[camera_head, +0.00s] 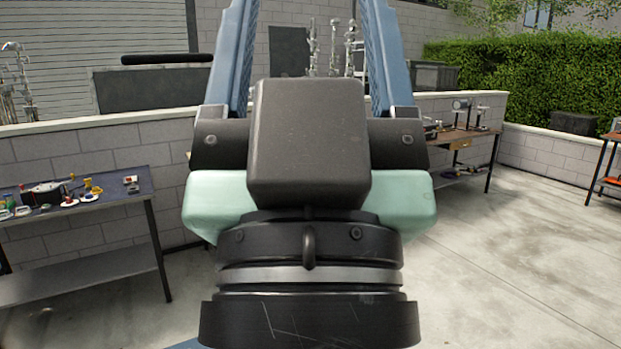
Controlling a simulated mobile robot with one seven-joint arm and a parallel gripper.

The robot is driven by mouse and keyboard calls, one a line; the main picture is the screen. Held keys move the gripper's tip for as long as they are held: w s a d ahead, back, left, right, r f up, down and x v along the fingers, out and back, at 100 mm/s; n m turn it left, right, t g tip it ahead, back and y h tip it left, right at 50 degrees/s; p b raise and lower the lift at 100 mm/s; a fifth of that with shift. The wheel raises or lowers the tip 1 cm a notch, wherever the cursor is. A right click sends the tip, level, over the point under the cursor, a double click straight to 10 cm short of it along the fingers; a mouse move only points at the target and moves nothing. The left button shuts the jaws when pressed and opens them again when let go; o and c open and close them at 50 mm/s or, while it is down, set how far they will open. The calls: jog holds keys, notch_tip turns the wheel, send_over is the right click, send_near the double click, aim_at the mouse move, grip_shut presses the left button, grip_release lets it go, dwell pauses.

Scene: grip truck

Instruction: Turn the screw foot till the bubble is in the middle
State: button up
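My gripper (309,12) fills the middle of the view, pointing up and away from the camera. Its two blue fingers stand wide apart, and background shows through the gap between them. The fingertips are cut off by the top edge. Nothing is seen between the visible parts of the fingers. I cannot make out a screw foot or a bubble level anywhere in this view; the gripper's dark body hides much of the centre.
A workbench (108,201) with small tools and coloured parts stands at the left. Another bench (466,134) with equipment stands behind at the right, and part of a third (604,150) at the right edge. A low block wall (110,145) runs behind. Concrete floor (500,270) at right is clear.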

notch_tip(320, 180, up, 3)
jog(key=shift+p, duration=0.55)
